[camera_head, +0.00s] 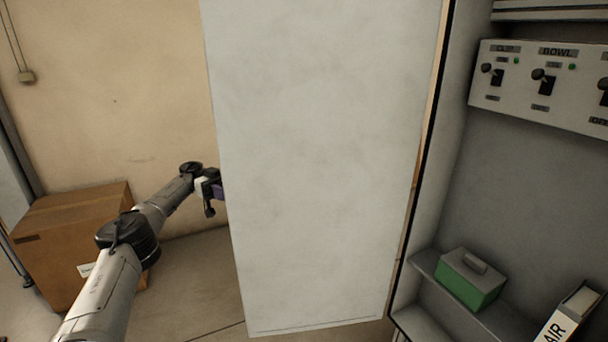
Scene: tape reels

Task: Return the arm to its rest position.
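My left arm reaches in from the lower left. Its gripper (211,193) is at the left edge of a large pale grey cabinet door (325,170). My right gripper is not in view.
The door stands open beside a grey cabinet (520,190). Inside are a switch panel (545,85) labelled BOWL, a green box with a grey lid (470,278) on a shelf, and a box marked AIR (572,315). A cardboard box (65,245) stands on the floor at left.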

